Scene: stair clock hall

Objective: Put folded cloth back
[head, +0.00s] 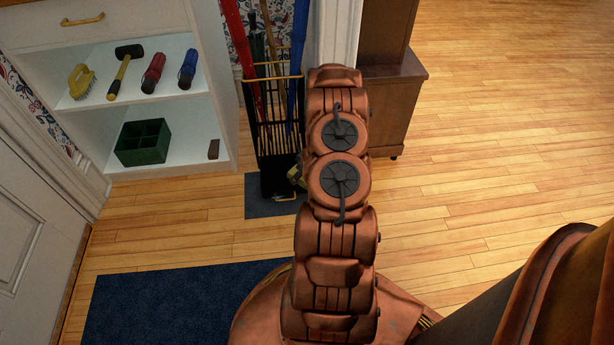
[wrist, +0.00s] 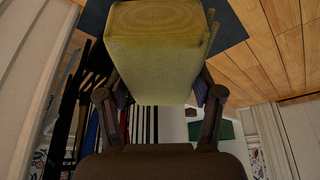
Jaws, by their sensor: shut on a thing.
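The folded cloth (wrist: 155,50) is a thick yellow-green block that fills the upper middle of the wrist view. My gripper (wrist: 160,95) is shut on it, with one dark finger at each side of the cloth. My arm hides most of the gripper there.
The black rack (head: 279,135) holds long red and blue items. To its left, a white shelf unit (head: 215,95) bears a brush, a mallet, two flashlights, a green divided box (head: 143,143) and a small brown block. A brown cabinet (head: 385,112) stands right. Floor at right is clear.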

